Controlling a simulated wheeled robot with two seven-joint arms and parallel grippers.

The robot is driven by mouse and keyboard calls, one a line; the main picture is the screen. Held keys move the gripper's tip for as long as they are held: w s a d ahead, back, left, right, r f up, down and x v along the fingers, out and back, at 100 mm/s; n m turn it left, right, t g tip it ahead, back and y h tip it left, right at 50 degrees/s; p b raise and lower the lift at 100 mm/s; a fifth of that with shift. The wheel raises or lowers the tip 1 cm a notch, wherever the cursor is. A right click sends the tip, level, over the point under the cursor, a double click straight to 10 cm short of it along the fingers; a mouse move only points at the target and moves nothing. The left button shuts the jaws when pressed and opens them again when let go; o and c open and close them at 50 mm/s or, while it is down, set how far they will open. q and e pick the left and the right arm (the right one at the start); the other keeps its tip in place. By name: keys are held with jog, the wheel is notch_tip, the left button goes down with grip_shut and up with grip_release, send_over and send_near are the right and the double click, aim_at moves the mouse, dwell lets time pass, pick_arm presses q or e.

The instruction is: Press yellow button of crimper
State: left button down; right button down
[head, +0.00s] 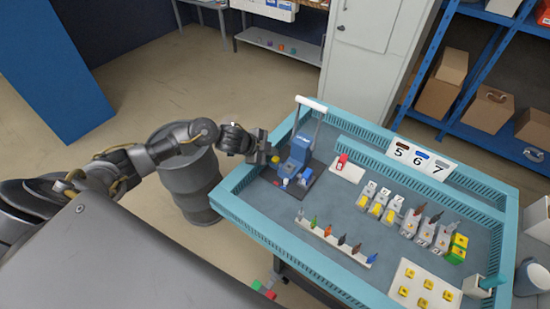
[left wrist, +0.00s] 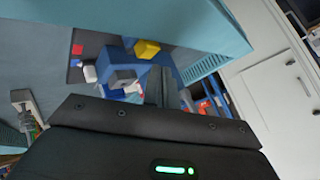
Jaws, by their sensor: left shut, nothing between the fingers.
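The blue crimper (head: 299,152) stands in the left corner of the teal-rimmed tray table, with a raised white-topped handle. Its yellow button (head: 275,159) sits on the side facing my left arm. In the left wrist view the yellow button (left wrist: 147,49) shows on the blue crimper body (left wrist: 115,56), just beyond my fingertips. My left gripper (head: 268,150) is over the table's left rim, beside the crimper and close to the button. Its fingers (left wrist: 158,78) are shut and empty. I cannot tell whether they touch the button. My right gripper is not in view.
The teal table rim (head: 235,180) runs below my left gripper. A white block with a red piece (head: 345,167) stands right of the crimper. A rack of coloured tools (head: 337,240) lies in front. Grey-and-yellow socket boxes (head: 380,202) stand further right. A grey barrel (head: 190,180) is left of the table.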

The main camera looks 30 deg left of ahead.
aim_at(273, 159)
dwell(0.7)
pick_arm(q)
jog(key=shift+f, duration=0.45)
jog(key=shift+f+b, duration=0.5)
jog(key=shift+f, duration=0.05)
dwell(0.6)
jog(key=shift+r, duration=0.15)
jog(key=shift+r+p, duration=0.85)
jog(key=shift+p, duration=0.15)
notch_tip(273, 159, up, 5)
jog(key=p, duration=0.5)
